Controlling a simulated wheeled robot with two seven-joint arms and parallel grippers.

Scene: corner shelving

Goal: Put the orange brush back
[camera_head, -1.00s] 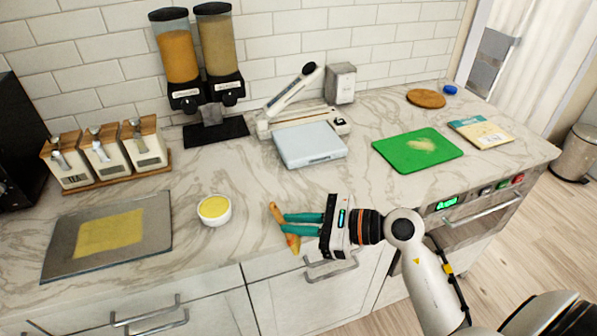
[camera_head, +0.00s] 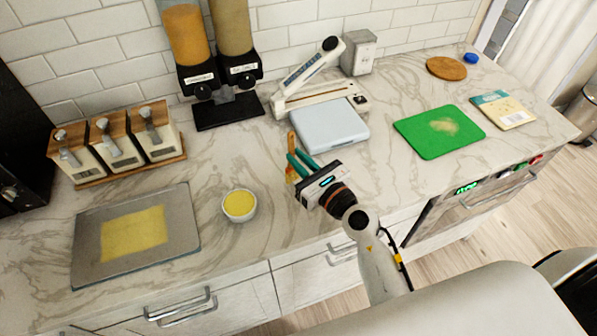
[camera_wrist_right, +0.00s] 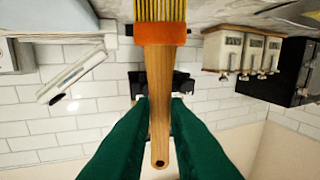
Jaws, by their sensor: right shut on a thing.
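The orange brush (camera_head: 292,145) is in my right gripper (camera_head: 302,164), held above the counter between the small white bowl and the pale blue flat box. In the right wrist view the brush (camera_wrist_right: 160,100) shows its wooden handle between the two green fingers, with an orange band and yellow bristles at the top of the picture. My right gripper (camera_wrist_right: 158,120) is shut on the handle. The bristle end is hard to make out in the head view. My left gripper is not in view.
A white bowl of yellow stuff (camera_head: 239,218) and a grey tray with a yellow sheet (camera_head: 186,243) are to the left. A pale blue box (camera_head: 330,125), a white sealer-like device (camera_head: 350,92) and a green board (camera_head: 460,146) are behind and right. Dispensers (camera_head: 190,45) stand at the wall.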

